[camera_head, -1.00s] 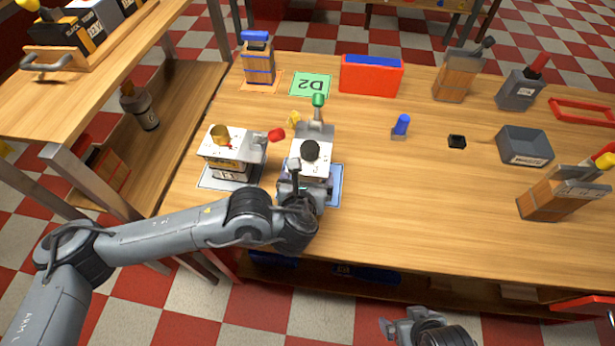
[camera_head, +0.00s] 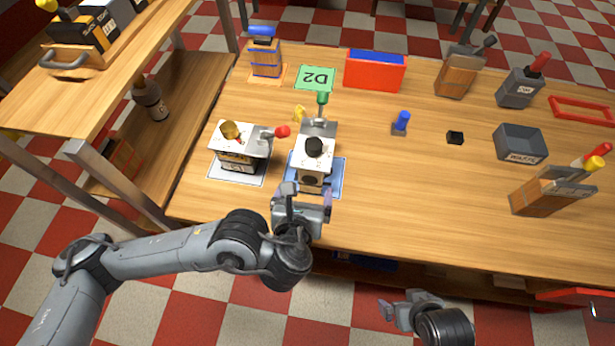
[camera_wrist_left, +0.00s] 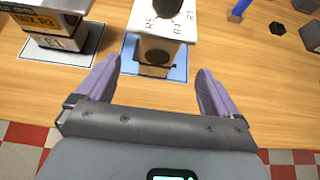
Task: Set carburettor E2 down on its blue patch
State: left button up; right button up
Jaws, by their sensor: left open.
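The carburettor (camera_head: 314,160) is a white block with a black round knob on top and a green-tipped lever at its back. It stands upright on the blue patch (camera_head: 336,180); its E2 label is not readable here. In the left wrist view the carburettor (camera_wrist_left: 160,28) stands on the blue patch (camera_wrist_left: 178,68), ahead of the fingers and apart from them. My left gripper (camera_head: 306,200) is open and empty at the near side of the carburettor. Its two purple fingers (camera_wrist_left: 155,90) are spread wide. My right gripper (camera_head: 408,308) is off the table's front edge, its jaws unclear.
A similar white unit (camera_head: 240,150) stands on a grey-white patch close on the left. A green D2 card (camera_head: 315,77) and a red bin (camera_head: 375,70) are behind. Table between is mostly clear.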

pick_arm(q)
jog(key=s+d+n+g+h, duration=0.1)
jog(key=s+n+g, duration=0.1)
jog(key=s+n, duration=0.6)
jog(key=s+a+f+n+g, duration=0.2)
jog(key=a+n, duration=0.4)
jog(key=n, duration=0.3)
jog(key=s+a+f+n+g+y, duration=0.1)
jog(key=s+a+f+n+g, duration=0.1)
jog(key=s+a+f+n, duration=0.3)
jog(key=s+a+f+n+g+y, duration=0.1)
jog(key=s+a+f+n, duration=0.3)
jog(key=a+n, duration=0.5)
notch_tip(320, 180, down, 3)
jog(key=n+g, duration=0.1)
jog(key=n, duration=0.3)
jog(key=shift+r, duration=0.15)
jog(key=shift+s+a+r+p, duration=0.1)
jog(key=shift+r+p, duration=0.05)
jog(key=shift+p, duration=0.2)
notch_tip(320, 180, up, 24)
jog(key=p, duration=2.4)
jog(key=shift+r, duration=0.15)
